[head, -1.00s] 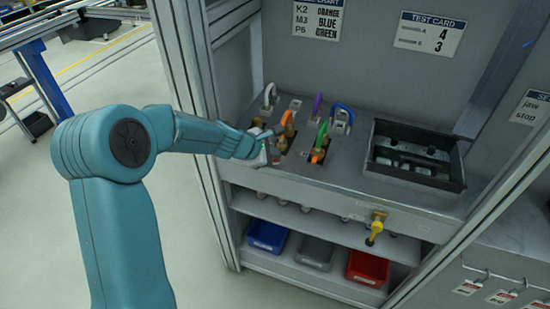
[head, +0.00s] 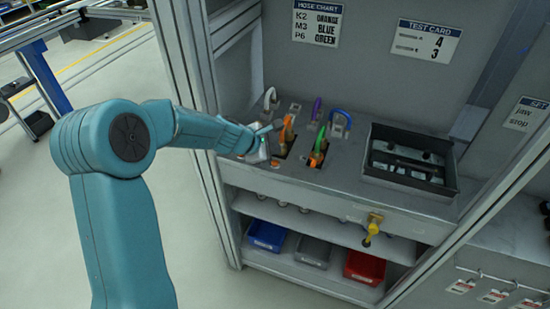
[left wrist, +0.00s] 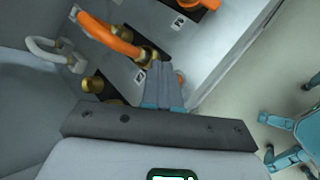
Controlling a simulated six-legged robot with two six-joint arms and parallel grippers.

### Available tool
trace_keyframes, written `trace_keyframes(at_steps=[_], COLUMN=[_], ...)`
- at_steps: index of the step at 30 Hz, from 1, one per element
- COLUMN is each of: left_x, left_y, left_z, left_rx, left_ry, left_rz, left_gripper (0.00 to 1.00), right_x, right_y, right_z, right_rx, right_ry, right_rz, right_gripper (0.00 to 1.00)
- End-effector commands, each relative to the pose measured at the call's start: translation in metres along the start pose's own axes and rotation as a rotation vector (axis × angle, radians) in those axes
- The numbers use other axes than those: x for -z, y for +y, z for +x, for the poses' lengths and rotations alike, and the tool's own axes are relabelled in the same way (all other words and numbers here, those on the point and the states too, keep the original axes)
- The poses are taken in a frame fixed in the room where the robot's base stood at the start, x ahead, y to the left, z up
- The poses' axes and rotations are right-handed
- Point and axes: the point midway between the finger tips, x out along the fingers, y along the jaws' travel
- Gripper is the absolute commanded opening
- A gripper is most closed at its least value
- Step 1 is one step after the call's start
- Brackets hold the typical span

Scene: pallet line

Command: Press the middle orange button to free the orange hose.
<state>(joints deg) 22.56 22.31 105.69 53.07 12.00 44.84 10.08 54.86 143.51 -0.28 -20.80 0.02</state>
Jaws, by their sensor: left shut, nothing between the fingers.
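An orange hose (head: 288,122) stands on a brass fitting in the left part of the bench panel. It also shows in the left wrist view (left wrist: 108,36), curving into its brass fitting. My left gripper (head: 268,131) is at the left side of this fitting. In the left wrist view its fingers (left wrist: 160,66) are shut and empty, with the tips close to the fitting's base; I cannot tell whether they touch. A small orange mark (head: 275,163) shows on the panel near the gripper; I cannot tell whether it is a button. My right gripper is not in view.
A grey hose (head: 270,97), a purple hose (head: 317,109), a blue hose (head: 340,114) and a green hose (head: 321,137) stand around. A black tray (head: 408,187) is at right. A yellow valve (head: 371,228) sticks out in front. Bins stand below.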

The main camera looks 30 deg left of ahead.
Motion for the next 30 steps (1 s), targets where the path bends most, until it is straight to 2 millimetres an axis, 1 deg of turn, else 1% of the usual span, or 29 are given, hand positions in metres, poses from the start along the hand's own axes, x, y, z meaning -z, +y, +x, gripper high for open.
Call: trace_keyframes(at_steps=[1,6,8,30], left_x=[-0.006,-0.014,-0.016,-0.015], left_y=[0.006,0.014,0.016,0.015], left_z=[-0.008,-0.019,-0.021,-0.02], left_rx=[0.0,0.0,0.0,0.0], left_ry=[0.0,0.0,0.0,0.0], left_rz=[0.0,0.0,0.0,0.0], left_gripper=[0.0,0.0,0.0,0.0], right_x=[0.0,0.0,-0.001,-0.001], right_y=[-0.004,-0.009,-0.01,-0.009], right_z=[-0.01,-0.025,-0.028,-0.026], right_rx=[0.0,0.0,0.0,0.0], right_ry=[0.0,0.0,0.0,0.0], right_rz=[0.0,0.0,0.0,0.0], right_gripper=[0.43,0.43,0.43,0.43])
